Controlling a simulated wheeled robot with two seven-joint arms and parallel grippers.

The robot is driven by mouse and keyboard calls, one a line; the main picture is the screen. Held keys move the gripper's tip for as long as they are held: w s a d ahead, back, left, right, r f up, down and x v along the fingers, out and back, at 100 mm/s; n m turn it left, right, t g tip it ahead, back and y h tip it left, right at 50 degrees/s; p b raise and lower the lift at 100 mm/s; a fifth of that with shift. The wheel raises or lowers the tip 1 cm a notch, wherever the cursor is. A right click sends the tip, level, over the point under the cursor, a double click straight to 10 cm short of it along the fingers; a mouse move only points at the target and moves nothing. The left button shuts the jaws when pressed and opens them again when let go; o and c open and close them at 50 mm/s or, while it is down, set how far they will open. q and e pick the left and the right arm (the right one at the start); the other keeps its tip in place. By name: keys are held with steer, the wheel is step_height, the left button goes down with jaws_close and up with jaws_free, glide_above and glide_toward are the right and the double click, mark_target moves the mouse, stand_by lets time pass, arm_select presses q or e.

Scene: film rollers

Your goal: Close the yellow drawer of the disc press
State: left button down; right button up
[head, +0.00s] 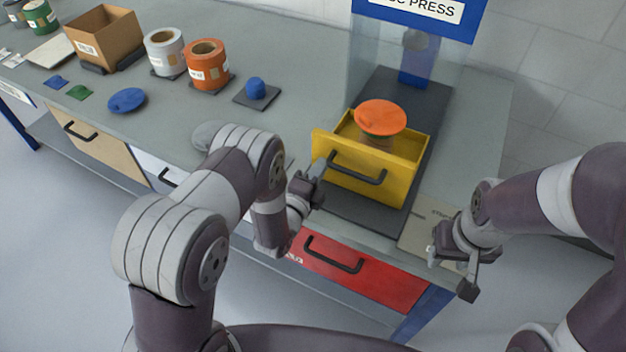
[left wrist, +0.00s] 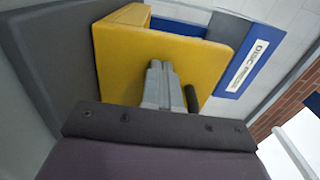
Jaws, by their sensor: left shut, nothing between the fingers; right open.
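The yellow drawer (head: 405,152) of the disc press (head: 417,14) stands pulled out on a dark base, with a dark handle (head: 358,172) on its front. An orange disc (head: 380,118) sits in the drawer on a stack whose lower part is partly hidden. My left gripper (head: 318,172) is shut and empty, close to the left part of the drawer front. In the left wrist view its fingers (left wrist: 160,85) point at the yellow front (left wrist: 120,65); I cannot tell if they touch it. My right gripper (head: 455,265) is open and empty, to the right of the drawer near the bench edge.
A red drawer (head: 360,275) is below in the bench. Left on the bench are an orange roll (head: 207,66), a white roll (head: 165,52), a cardboard box (head: 104,38), a blue disc (head: 127,100) and a blue knob-like piece (head: 256,88). A flat panel (head: 425,228) lies near the right gripper.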

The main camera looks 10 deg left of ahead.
arm_select(q)
steer(key=b+x, duration=0.4)
steer(key=x, duration=0.3)
steer(key=b+x, duration=0.5)
steer(key=x, duration=0.2)
steer(key=b+x, duration=0.4)
steer(key=x, duration=0.4)
steer(key=shift+w+f+b, duration=0.1)
steer(key=shift+f+b, duration=0.2)
steer(key=shift+b, duration=0.1)
steer(key=shift+w+d+r, duration=0.1)
steer(key=shift+w, duration=0.15)
steer(key=shift+r, duration=0.45)
